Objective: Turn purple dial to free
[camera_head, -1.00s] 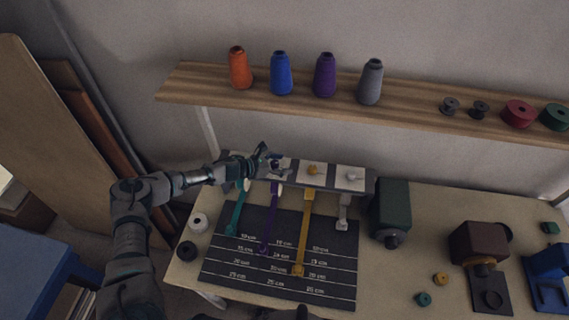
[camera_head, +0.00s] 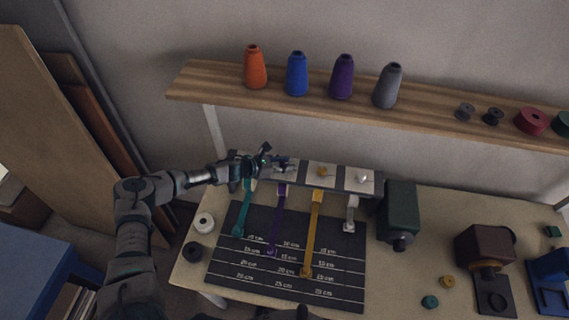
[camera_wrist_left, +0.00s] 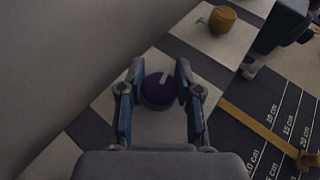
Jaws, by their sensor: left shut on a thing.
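The purple dial (camera_wrist_left: 157,91) is a round knob with a pale pointer mark on top, set on a white panel square. In the left wrist view the mark points up and slightly right. My left gripper (camera_wrist_left: 158,80) is shut on the dial, one finger on each side. In the head view my left gripper (camera_head: 284,163) is at the left part of the dial panel (camera_head: 342,178) and hides the purple dial there. A purple strap (camera_head: 278,220) hangs from the panel below it. I cannot read any "free" label.
A yellow dial (camera_head: 322,171) and a white dial (camera_head: 361,179) sit further right on the panel. Teal (camera_head: 243,212), yellow (camera_head: 313,235) and white straps lie over a dark measuring mat (camera_head: 340,290). A shelf (camera_head: 425,112) with spools is above. A dark green box (camera_head: 400,210) stands at right.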

